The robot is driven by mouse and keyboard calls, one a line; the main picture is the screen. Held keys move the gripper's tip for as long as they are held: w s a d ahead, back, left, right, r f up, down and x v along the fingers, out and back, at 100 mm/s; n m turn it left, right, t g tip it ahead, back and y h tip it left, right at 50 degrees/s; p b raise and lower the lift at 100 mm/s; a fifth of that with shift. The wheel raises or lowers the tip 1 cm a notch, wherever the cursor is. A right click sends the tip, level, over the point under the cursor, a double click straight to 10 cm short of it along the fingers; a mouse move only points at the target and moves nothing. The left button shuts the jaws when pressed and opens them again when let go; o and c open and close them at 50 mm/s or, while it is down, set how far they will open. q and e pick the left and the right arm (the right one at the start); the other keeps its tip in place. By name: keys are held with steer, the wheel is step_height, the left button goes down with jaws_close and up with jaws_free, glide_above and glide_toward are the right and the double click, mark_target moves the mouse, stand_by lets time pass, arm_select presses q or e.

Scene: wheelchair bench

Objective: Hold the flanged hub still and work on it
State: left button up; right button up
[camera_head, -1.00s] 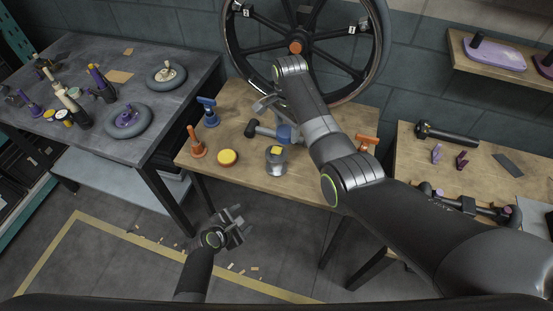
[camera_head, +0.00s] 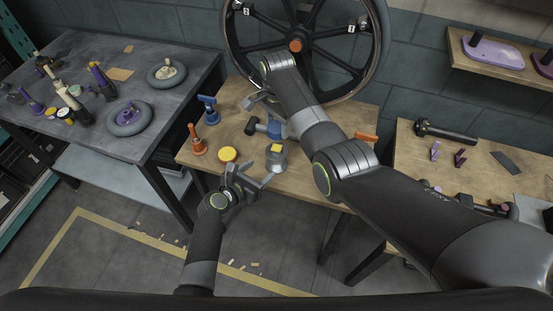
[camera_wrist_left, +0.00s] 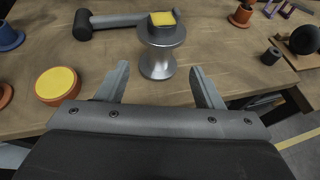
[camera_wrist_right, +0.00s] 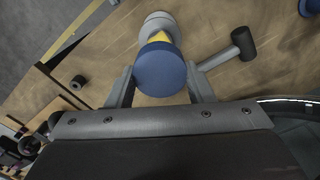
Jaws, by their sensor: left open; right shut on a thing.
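The flanged hub (camera_head: 277,160) is a silver spool standing upright near the front of the wooden bench. A yellow square patch tops it. My left gripper (camera_head: 252,178) is open and empty by the bench's front edge, just in front of the hub. In the left wrist view the hub (camera_wrist_left: 157,62) lies ahead between the spread fingers, apart from them. My right gripper (camera_wrist_right: 160,72) is shut on a blue round-ended object (camera_wrist_right: 160,76), held above the bench behind the hub. The blue object partly hides the hub's yellow top in the right wrist view. Its other end is hidden.
A mallet (camera_head: 251,127) lies behind the hub. A yellow-topped orange disc (camera_head: 228,154), an orange tool (camera_head: 197,146) and a blue tool (camera_head: 208,112) stand to the left. A large spoked wheel (camera_head: 376,60) stands at the back. My right arm crosses over the bench's right side.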

arm_select(q)
steer(key=shift+x, duration=5.5)
steer(key=shift+f, duration=0.1)
jaws_close()
arm_select(e)
glide_above(277, 147)
steer(key=shift+f, duration=2.5)
